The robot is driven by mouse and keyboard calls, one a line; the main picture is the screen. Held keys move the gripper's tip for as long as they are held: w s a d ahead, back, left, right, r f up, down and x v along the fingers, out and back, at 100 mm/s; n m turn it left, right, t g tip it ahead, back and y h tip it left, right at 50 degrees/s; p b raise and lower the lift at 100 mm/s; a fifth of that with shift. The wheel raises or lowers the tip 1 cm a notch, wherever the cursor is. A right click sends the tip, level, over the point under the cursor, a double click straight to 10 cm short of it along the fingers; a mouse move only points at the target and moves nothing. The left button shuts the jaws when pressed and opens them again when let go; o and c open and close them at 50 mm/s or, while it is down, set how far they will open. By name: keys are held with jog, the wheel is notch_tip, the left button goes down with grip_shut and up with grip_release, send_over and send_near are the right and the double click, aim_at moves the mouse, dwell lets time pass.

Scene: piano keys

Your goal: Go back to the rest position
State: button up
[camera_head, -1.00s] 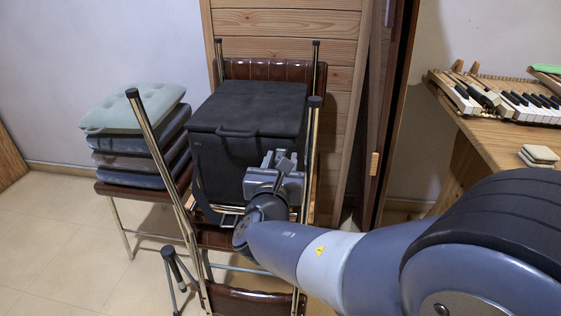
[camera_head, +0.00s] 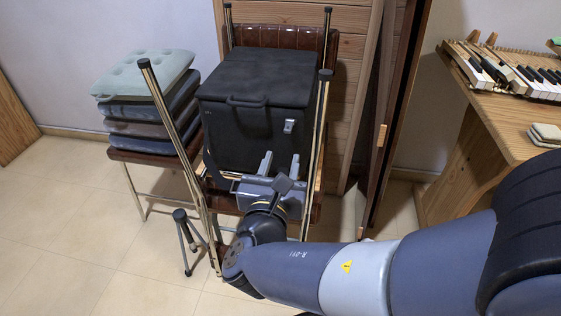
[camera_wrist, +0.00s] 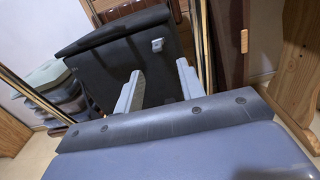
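My gripper (camera_head: 280,166) is in front of the black box in the head view, with my arm reaching in from the lower right. In the wrist view its two grey fingers (camera_wrist: 157,88) stand apart with nothing between them. The gripper is open and empty. The piano keys (camera_head: 510,72) lie on the wooden desk (camera_head: 500,120) at the right, away from the gripper. I cannot tell the exact distance between the fingers and the box.
A black box (camera_head: 240,135) with a handle sits on a brown chair with metal legs (camera_head: 172,125). Several cushions (camera_head: 150,110) are stacked at its left. A small block stack (camera_head: 546,134) lies on the desk. Tiled floor (camera_head: 75,215) is clear at the lower left.

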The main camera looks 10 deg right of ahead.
aim_at(289, 132)
jog(key=shift+s, duration=0.2)
dwell(0.5)
jog(key=shift+b+x, duration=1.5)
jog(key=shift+x, duration=3.9)
jog(key=shift+w+a, duration=0.1)
jog(key=shift+a, duration=0.1)
